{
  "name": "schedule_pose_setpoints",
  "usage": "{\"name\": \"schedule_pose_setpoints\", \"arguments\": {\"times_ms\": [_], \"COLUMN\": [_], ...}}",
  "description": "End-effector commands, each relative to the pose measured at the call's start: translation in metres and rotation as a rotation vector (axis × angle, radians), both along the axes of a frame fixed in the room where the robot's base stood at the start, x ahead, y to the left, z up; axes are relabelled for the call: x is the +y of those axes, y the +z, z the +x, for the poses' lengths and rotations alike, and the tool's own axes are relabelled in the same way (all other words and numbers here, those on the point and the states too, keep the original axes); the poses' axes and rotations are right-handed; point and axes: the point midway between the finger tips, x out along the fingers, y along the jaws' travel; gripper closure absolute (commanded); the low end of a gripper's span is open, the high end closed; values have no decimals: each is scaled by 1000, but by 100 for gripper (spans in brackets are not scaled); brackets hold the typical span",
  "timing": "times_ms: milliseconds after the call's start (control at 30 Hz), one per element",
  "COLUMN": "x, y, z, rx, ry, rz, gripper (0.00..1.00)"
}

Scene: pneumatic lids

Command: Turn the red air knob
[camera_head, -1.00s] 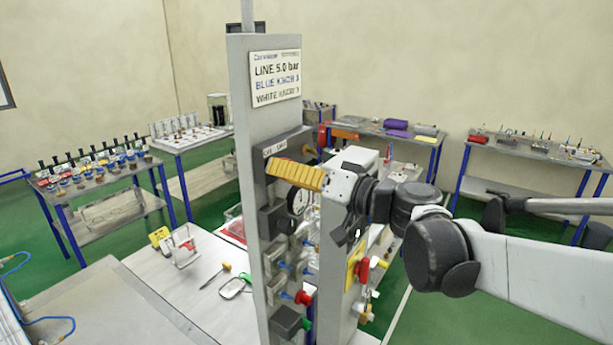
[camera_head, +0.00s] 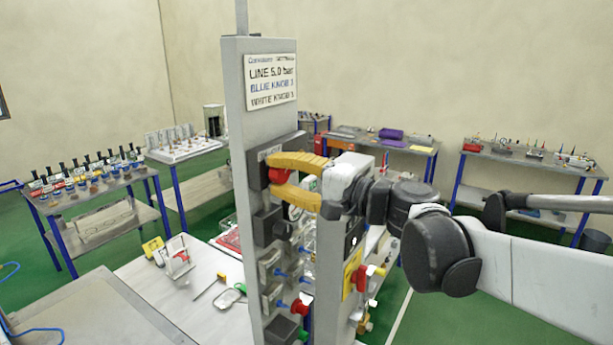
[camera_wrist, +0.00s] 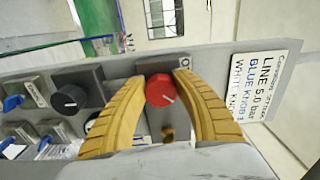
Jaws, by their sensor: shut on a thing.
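The red air knob (camera_wrist: 160,90) is on the front of the grey panel post, just below the sign, with a white pointer line on its face. It also shows in the head view (camera_head: 279,175). My gripper (camera_head: 276,173) has its two yellow fingers around the red knob, one above and one below in the head view. The gripper is shut on the knob.
A black knob (camera_wrist: 69,98) sits beside the red one on the same panel. A sign (camera_head: 271,82) is fixed above. Blue-handled valves and a red knob (camera_head: 300,306) are lower on the post. A second post with a red and yellow valve (camera_head: 361,277) stands close at right.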

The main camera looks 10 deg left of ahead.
Motion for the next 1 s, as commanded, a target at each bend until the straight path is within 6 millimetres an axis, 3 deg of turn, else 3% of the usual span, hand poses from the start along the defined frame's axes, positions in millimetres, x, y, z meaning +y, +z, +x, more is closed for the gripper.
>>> {"name": "schedule_pose_setpoints", "arguments": {"times_ms": [733, 767, 833, 1000], "x": [0, 0, 0, 0], "y": [2, 2, 2, 1], "z": [0, 0, 0, 0], "rx": [84, 84, 85, 84], "ry": [0, 0, 0, 0], "rz": [37, 37, 36, 36], "gripper": [96, 63, 42, 42]}}
